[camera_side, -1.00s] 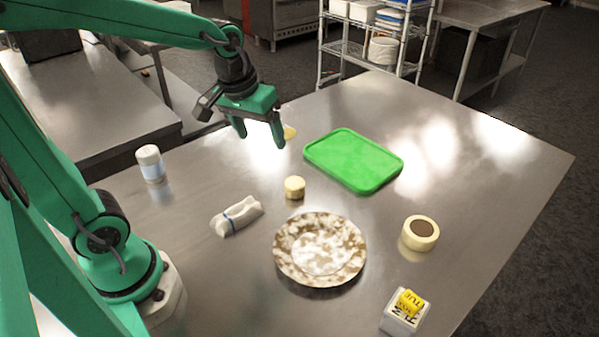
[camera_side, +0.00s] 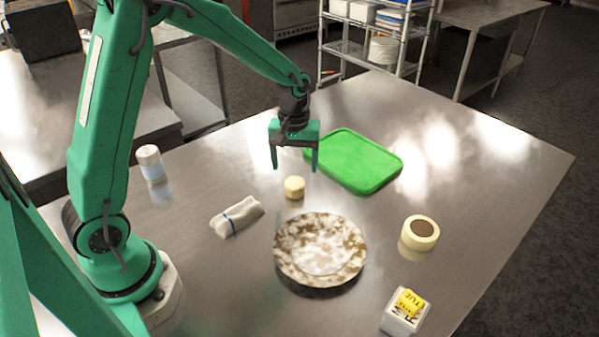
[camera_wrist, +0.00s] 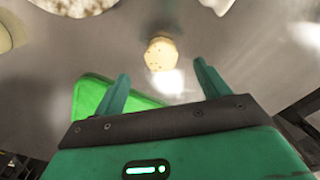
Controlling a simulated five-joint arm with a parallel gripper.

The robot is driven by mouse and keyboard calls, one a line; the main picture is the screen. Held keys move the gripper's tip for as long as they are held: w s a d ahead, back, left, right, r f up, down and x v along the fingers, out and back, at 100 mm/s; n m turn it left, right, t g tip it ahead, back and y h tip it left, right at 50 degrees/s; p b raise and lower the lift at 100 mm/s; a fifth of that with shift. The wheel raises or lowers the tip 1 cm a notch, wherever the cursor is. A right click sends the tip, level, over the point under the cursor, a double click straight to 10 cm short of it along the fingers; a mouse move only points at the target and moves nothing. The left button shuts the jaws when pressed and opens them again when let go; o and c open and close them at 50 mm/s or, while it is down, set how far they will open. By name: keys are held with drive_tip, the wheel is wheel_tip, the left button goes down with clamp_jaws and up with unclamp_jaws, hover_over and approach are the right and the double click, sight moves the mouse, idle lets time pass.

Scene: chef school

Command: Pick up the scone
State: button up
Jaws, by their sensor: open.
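The scone (camera_side: 294,187) is a small, round, pale yellow piece standing on the steel table, between the rolled cloth and the green tray. My gripper (camera_side: 294,166) is open and empty, pointing down above the scone and apart from it in the side view. In the wrist view the scone (camera_wrist: 161,54) lies beyond the fingertips, roughly midway between the two fingers (camera_wrist: 160,70). Nothing hides the scone in either view.
A green tray (camera_side: 352,160) lies right of the gripper. A mottled plate (camera_side: 320,250) is in front of the scone. A rolled white cloth (camera_side: 237,216), a shaker (camera_side: 150,163), a tape roll (camera_side: 420,233) and a box of labels (camera_side: 404,312) stand around.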

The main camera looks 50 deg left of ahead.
sight(295, 182)
drive_tip(key=shift+f, duration=1.35)
drive_tip(key=shift+a+f, duration=0.1)
drive_tip(key=shift+f, duration=2.5)
drive_tip(key=c, duration=1.1)
drive_tip(key=shift+o, duration=0.2)
drive_tip(key=shift+w+r, duration=0.1)
drive_tip(key=shift+r, duration=0.1)
